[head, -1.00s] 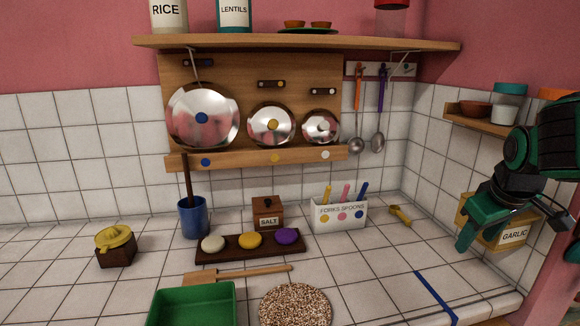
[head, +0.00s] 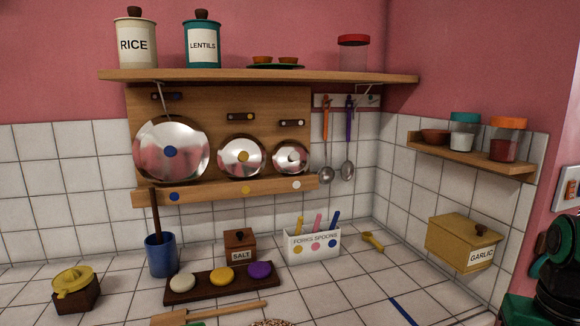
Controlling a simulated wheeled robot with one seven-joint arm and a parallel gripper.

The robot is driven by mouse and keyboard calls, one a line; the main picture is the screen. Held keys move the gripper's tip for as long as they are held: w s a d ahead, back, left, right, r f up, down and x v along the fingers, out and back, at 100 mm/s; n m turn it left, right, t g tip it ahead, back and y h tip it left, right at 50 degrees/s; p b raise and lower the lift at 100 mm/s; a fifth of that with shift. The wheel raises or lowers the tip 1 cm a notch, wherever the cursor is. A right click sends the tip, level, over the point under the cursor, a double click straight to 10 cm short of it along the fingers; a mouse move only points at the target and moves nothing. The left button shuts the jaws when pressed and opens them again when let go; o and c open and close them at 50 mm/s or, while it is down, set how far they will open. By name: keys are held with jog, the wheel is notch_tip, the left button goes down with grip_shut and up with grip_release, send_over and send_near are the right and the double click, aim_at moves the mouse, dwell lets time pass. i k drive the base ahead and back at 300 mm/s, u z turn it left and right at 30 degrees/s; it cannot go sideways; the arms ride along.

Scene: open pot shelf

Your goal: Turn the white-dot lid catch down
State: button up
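The white-dot lid catch (head: 295,123) is a small dark bar on the wooden back board. It lies level above the smallest lid. That round, shiny lid (head: 280,164) has a white dot at its centre and stands in the rack at the right. A white dot (head: 296,185) also marks the rack's front rail below it. My arm shows only at the bottom right edge, far from the catch. My gripper's fingers are outside the picture, so I cannot see whether they are open or shut.
A shelf (head: 230,76) with jars overhangs the board. Ladles (head: 348,170) hang at its right. A spoon box (head: 313,245) and garlic box (head: 462,245) stand right of centre.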

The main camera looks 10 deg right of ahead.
aim_at(282, 122)
jog(key=z, duration=1.45)
jog(key=k, duration=1.35)
jog(key=u, duration=1.25)
jog(key=i, duration=1)
